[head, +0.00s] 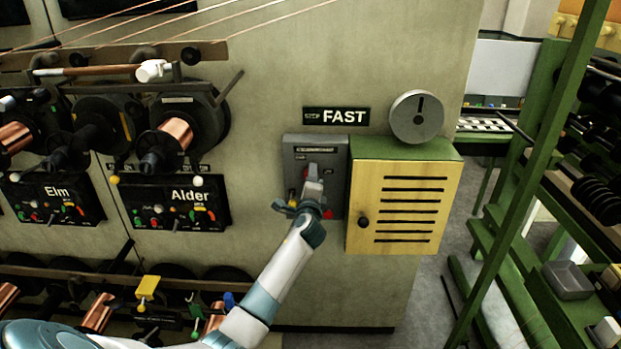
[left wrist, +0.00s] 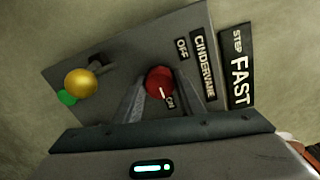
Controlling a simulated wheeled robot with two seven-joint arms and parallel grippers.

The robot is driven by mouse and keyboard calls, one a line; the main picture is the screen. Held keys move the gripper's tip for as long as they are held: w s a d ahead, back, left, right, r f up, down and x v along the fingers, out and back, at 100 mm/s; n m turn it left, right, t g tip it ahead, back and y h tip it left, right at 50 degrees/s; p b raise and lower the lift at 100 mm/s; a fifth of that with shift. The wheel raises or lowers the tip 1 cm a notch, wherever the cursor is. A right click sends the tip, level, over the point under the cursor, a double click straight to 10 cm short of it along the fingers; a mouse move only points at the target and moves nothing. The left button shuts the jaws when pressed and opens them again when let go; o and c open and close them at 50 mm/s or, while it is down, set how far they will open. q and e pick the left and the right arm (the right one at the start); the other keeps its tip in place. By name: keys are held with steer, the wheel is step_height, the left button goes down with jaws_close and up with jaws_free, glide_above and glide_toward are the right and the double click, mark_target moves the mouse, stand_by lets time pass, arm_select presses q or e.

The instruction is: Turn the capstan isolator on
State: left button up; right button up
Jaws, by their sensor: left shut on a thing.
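A grey control box (head: 330,149) is mounted on the wall under the FAST sign. In the left wrist view the box (left wrist: 120,50) carries a CINDERVANE label (left wrist: 203,68), an OFF mark and an ON mark. My left gripper (head: 312,180) reaches the box, and its fingers (left wrist: 160,98) are shut on a red rotary knob (left wrist: 158,77), one on each side. The knob's white pointer line points toward the ON mark. A yellow knob (left wrist: 81,83) and a green lamp (left wrist: 67,98) are beside it. My gripper hides part of the box in the head view. My right gripper is not in view.
A yellow-fronted slatted cabinet (head: 404,210) with a green top adjoins the box on the right. A round grey dial (head: 417,117) is above it. Spool units with Elm and Alder panels (head: 181,202) are on the left. A green rack (head: 545,130) stands at the right.

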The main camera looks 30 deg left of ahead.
arm_select(q)
steer(key=o, duration=1)
steer(key=shift+o, duration=0.2)
steer(key=b+v, duration=0.3)
steer(key=v, duration=1.4)
steer(key=shift+s+b, duration=0.15)
steer(key=shift+b, duration=0.2)
